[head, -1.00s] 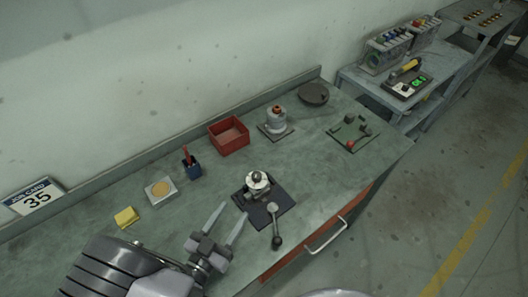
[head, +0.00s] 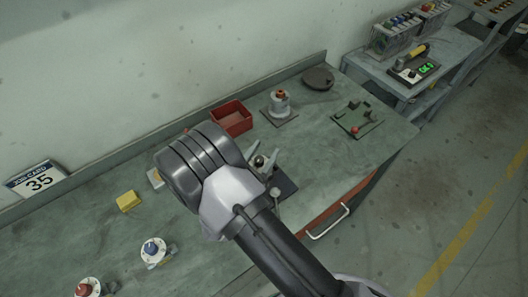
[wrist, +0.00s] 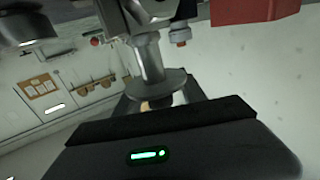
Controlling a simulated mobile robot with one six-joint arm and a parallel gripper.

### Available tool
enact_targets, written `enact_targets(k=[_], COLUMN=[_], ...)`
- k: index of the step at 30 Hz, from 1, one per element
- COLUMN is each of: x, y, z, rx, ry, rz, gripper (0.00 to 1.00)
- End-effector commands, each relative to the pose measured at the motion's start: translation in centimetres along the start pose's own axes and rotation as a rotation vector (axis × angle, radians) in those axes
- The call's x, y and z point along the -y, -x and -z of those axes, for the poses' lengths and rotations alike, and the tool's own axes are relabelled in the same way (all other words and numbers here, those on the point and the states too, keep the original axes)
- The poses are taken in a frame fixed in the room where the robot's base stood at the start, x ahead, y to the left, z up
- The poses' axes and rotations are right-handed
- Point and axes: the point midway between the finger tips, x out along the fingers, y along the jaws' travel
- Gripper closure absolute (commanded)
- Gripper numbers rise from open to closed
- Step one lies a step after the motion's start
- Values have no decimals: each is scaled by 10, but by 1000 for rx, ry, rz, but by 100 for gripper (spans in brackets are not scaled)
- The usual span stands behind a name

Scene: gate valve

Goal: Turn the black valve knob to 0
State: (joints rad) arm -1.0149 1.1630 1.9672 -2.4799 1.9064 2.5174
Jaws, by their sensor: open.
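A pale valve with a dark knob (head: 259,161) stands on a dark square plate (head: 287,186) near the front of the bench. My arm hides most of the valve, so its setting cannot be read. My gripper (head: 266,157) is open, with its fingers at or just above the knob. I cannot tell whether they touch it. In the wrist view a grey metal post with a round flange (wrist: 150,83) shows close by, partly hidden by the dark body with a green light at the bottom.
A lever (head: 275,194) is at the plate's front edge. Blue-knobbed (head: 152,249) and red-knobbed (head: 86,289) valves stand at left front. The right bench end has free room around the green plate (head: 357,121).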

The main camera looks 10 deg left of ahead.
Motion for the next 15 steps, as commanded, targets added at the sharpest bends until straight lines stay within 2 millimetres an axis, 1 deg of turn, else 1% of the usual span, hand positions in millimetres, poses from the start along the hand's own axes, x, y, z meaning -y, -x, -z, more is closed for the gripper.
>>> enact_targets(k=[4, 5, 6, 8, 9, 12, 15], x=[0, 0, 0, 0, 0, 0, 0], y=[0, 0, 0, 0, 0, 0, 0], z=[0, 0, 0, 0, 0, 0, 0], rx=[0, 0, 0, 0, 0, 0, 0], ry=[0, 0, 0, 0, 0, 0, 0], rz=[0, 0, 0, 0, -1, -1, -1], gripper=[52, 54, 62, 73, 81, 100, 100])
